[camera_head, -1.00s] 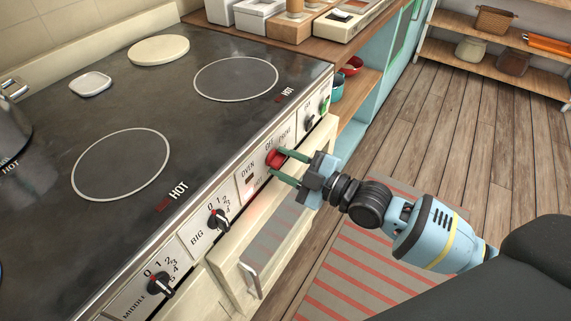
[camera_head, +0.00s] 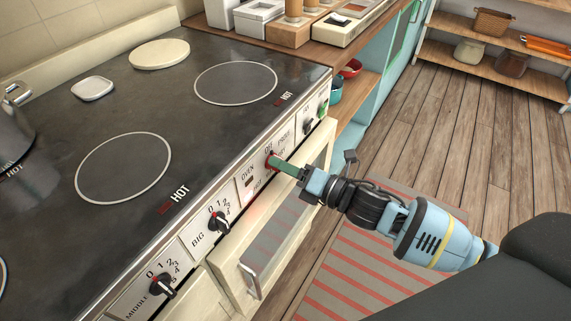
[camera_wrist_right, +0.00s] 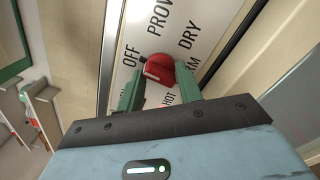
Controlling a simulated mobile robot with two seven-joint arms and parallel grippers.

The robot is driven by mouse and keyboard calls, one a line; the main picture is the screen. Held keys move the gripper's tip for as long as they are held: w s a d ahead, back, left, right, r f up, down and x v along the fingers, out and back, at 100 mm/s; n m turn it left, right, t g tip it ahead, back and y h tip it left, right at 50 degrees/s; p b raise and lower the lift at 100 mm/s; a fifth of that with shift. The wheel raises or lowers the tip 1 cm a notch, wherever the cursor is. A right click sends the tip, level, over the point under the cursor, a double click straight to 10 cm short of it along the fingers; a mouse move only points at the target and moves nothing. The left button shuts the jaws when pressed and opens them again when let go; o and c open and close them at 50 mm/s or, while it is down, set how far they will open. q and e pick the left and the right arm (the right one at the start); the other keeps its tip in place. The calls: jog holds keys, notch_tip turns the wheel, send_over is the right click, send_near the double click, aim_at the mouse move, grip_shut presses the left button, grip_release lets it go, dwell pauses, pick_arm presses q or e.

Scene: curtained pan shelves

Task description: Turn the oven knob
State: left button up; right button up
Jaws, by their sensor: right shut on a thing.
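The oven knob is a round red dial (camera_head: 268,161) on the cream front panel of the stove, beside the "OVEN" label. It shows larger in the right wrist view (camera_wrist_right: 161,69), between the words "OFF", "PROVE", "WARM" and "DRY". My right gripper (camera_head: 280,164) reaches the panel from the right, with its green fingers at the knob. In the right wrist view one green finger is on each side of the knob, and the gripper (camera_wrist_right: 159,82) is shut on it. In the head view the gripper partly hides the knob. My left gripper is not in view.
Left along the panel are the "BIG" knob (camera_head: 217,222) and the "MIDDLE" knob (camera_head: 163,286). Below is the oven door with a metal handle (camera_head: 249,281). The black cooktop (camera_head: 110,110) lies above. A striped mat (camera_head: 365,270) covers the floor in front.

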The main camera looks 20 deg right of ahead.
jog(key=shift+n, duration=0.8)
jog(key=o, duration=1.1)
jog(key=shift+v, duration=1)
jog(key=shift+p+v, duration=0.3)
jog(key=shift+v, duration=2.7)
